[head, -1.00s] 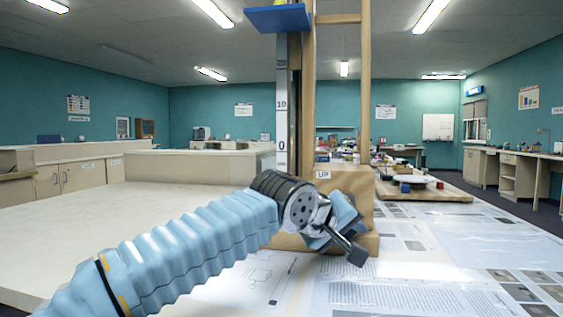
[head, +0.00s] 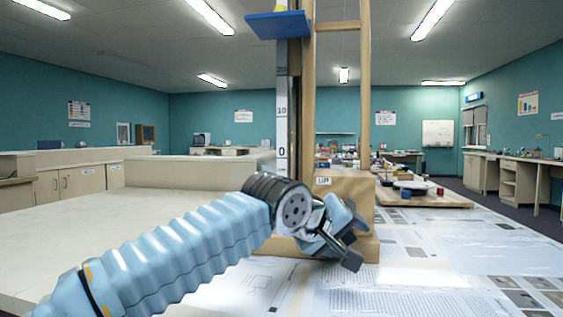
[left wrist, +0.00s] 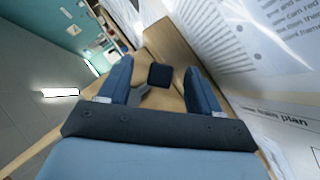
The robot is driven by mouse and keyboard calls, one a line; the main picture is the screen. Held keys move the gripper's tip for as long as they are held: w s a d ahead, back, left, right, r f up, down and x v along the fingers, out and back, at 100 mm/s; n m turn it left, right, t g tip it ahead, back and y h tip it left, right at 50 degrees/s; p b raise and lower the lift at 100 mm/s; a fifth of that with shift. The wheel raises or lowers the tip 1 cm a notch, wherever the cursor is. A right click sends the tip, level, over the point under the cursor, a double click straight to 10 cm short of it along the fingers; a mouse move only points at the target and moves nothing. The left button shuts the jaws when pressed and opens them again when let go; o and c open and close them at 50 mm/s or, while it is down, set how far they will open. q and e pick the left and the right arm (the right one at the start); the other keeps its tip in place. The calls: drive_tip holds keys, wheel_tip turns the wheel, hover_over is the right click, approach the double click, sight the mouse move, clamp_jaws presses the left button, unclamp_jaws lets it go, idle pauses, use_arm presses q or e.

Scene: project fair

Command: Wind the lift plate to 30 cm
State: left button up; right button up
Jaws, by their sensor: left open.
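The blue lift plate (head: 278,24) is high on the wooden lift tower (head: 308,110), above the 20 mark of the upright scale (head: 282,115). The scale shows 0, 10 and 20; no 30 mark is readable. A crank with a dark knob (head: 351,261) sticks out low in front of the tower's base. My left gripper (head: 338,229) is at the crank. In the left wrist view its blue fingers are apart, with the dark knob (left wrist: 159,75) showing between them; contact cannot be told. My right gripper is out of view.
The wooden base block (head: 343,187) carries a label that seems to read UP. Printed sheets (head: 430,270) cover the table on the right. A board (head: 435,198) with small items lies behind right. The pale tabletop (head: 100,215) at left is bare.

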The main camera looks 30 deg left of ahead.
use_arm(q)
drive_tip(key=v, duration=0.6)
drive_tip(key=shift+s, duration=0.25)
drive_tip(key=shift+r, duration=0.1)
idle(0.4)
